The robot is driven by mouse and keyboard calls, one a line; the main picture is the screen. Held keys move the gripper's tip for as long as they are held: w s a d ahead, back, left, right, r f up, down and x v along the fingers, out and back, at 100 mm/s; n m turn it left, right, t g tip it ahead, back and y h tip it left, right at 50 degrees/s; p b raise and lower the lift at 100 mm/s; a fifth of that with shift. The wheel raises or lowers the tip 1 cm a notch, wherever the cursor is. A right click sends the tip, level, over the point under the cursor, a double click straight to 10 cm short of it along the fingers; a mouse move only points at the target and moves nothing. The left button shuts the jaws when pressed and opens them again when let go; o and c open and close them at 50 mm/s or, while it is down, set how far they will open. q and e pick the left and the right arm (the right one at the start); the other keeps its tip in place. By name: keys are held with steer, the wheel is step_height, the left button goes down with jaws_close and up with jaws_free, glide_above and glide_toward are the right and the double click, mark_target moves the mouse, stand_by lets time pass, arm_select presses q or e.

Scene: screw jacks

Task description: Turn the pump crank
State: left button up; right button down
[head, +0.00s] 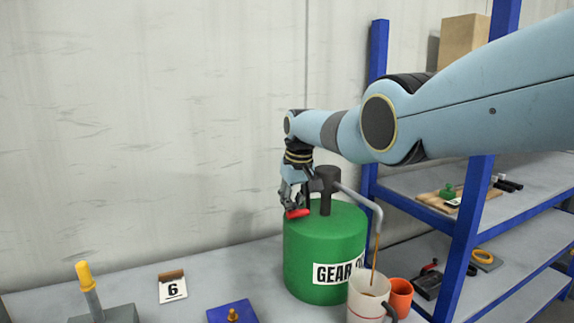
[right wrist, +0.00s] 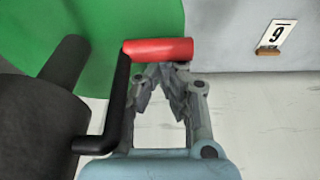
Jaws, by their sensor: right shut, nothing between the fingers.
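The pump is a dark grey post and head (head: 326,186) on top of a green drum (head: 325,250) with a GEAR label. Its crank has a red handle (head: 298,213), which also shows in the right wrist view (right wrist: 158,50) on a black bent arm (right wrist: 118,105). My right gripper (head: 291,207) is at the handle, its fingers (right wrist: 165,75) shut with nothing between them. In the right wrist view the fingertips lie just below the red handle; I cannot tell if they touch it. A brown stream (head: 375,252) runs from the grey spout (head: 372,205) into a white jug (head: 366,302). My left gripper is not in view.
An orange cup (head: 400,295) stands right beside the jug. A blue shelf rack (head: 466,235) rises to the right. A number 6 card (head: 173,288), a blue block (head: 232,313) and a yellow-handled lever (head: 86,282) are on the bench left of the drum.

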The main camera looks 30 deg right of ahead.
steer(key=shift+d+r, duration=0.2)
steer(key=shift+r, duration=0.45)
steer(key=v, duration=1)
steer(key=shift+s+a+r, duration=0.15)
steer(key=shift+s+r, duration=0.15)
